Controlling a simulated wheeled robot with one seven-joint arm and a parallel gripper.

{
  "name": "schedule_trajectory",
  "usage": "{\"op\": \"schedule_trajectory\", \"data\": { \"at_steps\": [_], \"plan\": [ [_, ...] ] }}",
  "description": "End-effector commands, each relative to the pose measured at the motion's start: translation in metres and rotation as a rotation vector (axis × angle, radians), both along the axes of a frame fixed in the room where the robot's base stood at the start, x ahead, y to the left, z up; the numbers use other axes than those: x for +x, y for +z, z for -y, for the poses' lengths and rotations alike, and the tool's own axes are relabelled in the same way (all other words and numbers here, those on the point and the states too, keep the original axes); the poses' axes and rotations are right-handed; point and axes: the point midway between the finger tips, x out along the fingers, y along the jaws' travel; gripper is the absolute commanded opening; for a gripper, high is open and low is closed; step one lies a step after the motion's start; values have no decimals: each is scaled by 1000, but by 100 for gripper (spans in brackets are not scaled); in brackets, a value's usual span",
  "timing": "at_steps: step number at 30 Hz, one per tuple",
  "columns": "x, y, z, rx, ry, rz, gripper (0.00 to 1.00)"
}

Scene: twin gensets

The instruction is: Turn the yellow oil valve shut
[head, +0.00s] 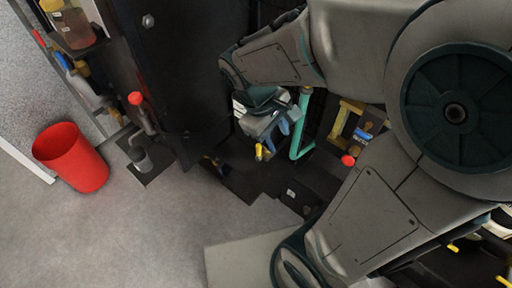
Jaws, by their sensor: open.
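A small yellow handle (261,152), which looks like the oil valve, shows just below my gripper in the dark space between the cabinets. My gripper (275,136) is at the end of my arm, pointing down, with its jaws open. The yellow handle is right by the fingertips; I cannot tell whether they touch it or stand around it. The valve's body and pipe are hidden by the gripper and shadow.
A teal pipe (302,125) stands close to the right of my gripper. A dark cabinet (175,75) is to the left. A red-topped knob (348,160) and a yellow bracket (345,120) are to the right. A red bucket (72,160) stands on the floor, which is open at lower left.

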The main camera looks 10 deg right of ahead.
Motion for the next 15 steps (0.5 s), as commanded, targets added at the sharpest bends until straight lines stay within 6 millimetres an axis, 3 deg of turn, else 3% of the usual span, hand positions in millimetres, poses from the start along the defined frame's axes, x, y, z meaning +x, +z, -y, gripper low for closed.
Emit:
{"op": "schedule_trajectory", "data": {
  "at_steps": [1, 8, 15],
  "plan": [
    [6, -39, -3, -55, 67, -52, 41],
    [32, -126, -13, -323, 350, -239, 41],
    [64, -208, -36, -656, 631, -398, 41]
  ]
}}
